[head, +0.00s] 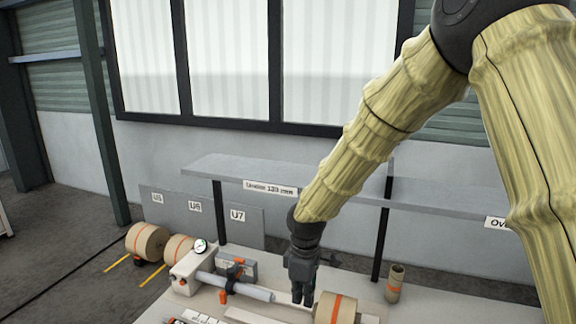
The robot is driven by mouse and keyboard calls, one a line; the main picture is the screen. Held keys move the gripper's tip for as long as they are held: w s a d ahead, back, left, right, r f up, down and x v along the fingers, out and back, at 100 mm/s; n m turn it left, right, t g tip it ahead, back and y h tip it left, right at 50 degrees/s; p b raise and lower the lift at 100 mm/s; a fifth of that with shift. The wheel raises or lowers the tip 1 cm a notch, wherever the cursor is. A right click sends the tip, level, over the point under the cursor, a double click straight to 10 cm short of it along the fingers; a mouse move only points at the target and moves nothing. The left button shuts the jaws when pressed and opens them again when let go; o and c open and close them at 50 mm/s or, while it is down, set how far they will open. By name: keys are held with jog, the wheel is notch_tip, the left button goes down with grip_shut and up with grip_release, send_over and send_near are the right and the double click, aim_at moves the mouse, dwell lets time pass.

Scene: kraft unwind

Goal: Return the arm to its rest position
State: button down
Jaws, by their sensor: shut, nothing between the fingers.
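My arm, in a yellowish ribbed sleeve, reaches down from the upper right in the head view. My gripper (303,298) points down over the bench, its fingers shut and empty. It is just left of a kraft roll (336,309) with an orange band and right of the end of a grey shaft (236,287). I cannot tell whether the fingertips touch anything.
A bench (205,305) carries a gauge (200,246), an orange-and-black clamp (231,279) and an upright core (395,283). A grey shelf (225,172) on dark posts stands behind my gripper. Several floor rolls, including one roll (147,242), lie left by panels marked U5, U6, U7.

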jog(key=s+d+f+m, duration=0.2)
jog(key=s+f, duration=0.2)
jog(key=f, duration=0.4)
jog(key=s+d+f+m+y, duration=0.1)
jog(key=s+d+f+m, duration=0.1)
jog(key=s+f, duration=0.2)
jog(key=s+d+f+m, duration=0.2)
jog(key=s+f, duration=0.2)
jog(key=f, duration=0.7)
jog(key=shift+s+f+g+y, duration=0.15)
jog(key=shift+f+g+y, duration=0.15)
jog(key=s+d+f+m+h, duration=0.1)
jog(key=s+d+f+m, duration=0.25)
jog(key=s, duration=0.45)
jog(key=s+d+f+m, duration=0.2)
jog(key=s+d+f, duration=0.25)
jog(key=s, duration=0.35)
jog(key=s+d+f+m+h, duration=0.1)
jog(key=s+d+f+m, duration=0.1)
jog(key=s+d+f, duration=0.45)
notch_tip(320, 180, down, 10)
jog(key=s+a+b, duration=0.1)
jog(key=b, duration=1.2)
jog(key=shift+s+a, duration=0.2)
jog(key=shift+a, duration=0.15)
jog(key=c, duration=2.2)
grip_release()
jog(key=shift+m, duration=0.25)
